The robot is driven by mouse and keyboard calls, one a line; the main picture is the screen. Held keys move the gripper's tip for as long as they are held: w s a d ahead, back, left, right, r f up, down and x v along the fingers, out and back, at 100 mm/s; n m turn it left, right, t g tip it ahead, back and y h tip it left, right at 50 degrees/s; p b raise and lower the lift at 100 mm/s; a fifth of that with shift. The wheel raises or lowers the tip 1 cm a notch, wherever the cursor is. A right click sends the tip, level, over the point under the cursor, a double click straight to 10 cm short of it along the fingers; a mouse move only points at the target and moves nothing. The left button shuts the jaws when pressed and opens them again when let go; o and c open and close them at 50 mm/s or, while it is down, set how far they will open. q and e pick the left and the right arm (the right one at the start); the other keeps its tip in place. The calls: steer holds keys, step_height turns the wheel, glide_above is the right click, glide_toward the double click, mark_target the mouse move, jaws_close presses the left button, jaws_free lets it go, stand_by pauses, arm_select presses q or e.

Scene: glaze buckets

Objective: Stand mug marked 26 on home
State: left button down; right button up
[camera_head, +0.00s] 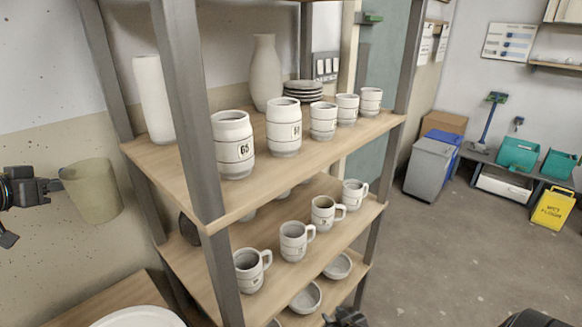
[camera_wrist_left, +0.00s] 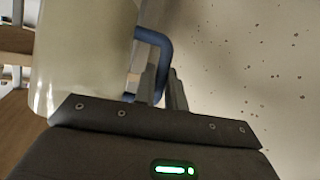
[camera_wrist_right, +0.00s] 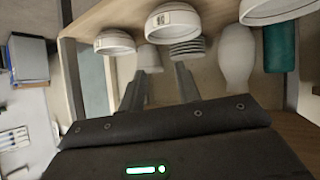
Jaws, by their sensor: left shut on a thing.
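My left gripper (camera_head: 62,185) is shut on the blue handle (camera_wrist_left: 158,45) of a plain beige vessel (camera_head: 92,192), held upright in the air left of the shelf. It fills the left part of the left wrist view (camera_wrist_left: 80,50); no number shows on it. Several pale handled mugs stand on the middle shelf: one in front (camera_head: 250,272), others behind it (camera_head: 295,242) (camera_head: 325,214) (camera_head: 354,194). Their marks are too small to read. My right gripper (camera_wrist_right: 160,72) is open and empty, low beside the shelf; a dark part of it shows in the head view (camera_head: 346,318). I cannot identify home.
The top shelf (camera_head: 270,165) bears a jar marked 65 (camera_head: 233,145), another jar (camera_head: 284,128), smaller cups, vases and stacked plates (camera_head: 303,90). Bowls (camera_head: 306,298) stand on the lower shelf. Grey posts (camera_head: 190,110) flank the shelves. A white disc (camera_head: 140,317) lies at lower left.

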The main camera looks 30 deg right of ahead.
steer(key=s+a+f+n+g, duration=0.1)
steer(key=s+a+f+g, duration=0.2)
steer(key=s+f, duration=0.5)
steer(key=s+a+f+n+g+y, duration=0.1)
steer(key=s+a+f+g, duration=0.2)
steer(key=s+f, duration=0.6)
steer(key=s+a+f+n+g+y, duration=0.1)
steer(key=s+a+f+g, duration=0.2)
steer(key=s+f, duration=0.5)
step_height(320, 180, down, 2)
steer(key=shift+s+a+f+g, duration=0.1)
steer(key=shift+s+a+g, duration=0.15)
steer(key=shift+a+g, duration=0.1)
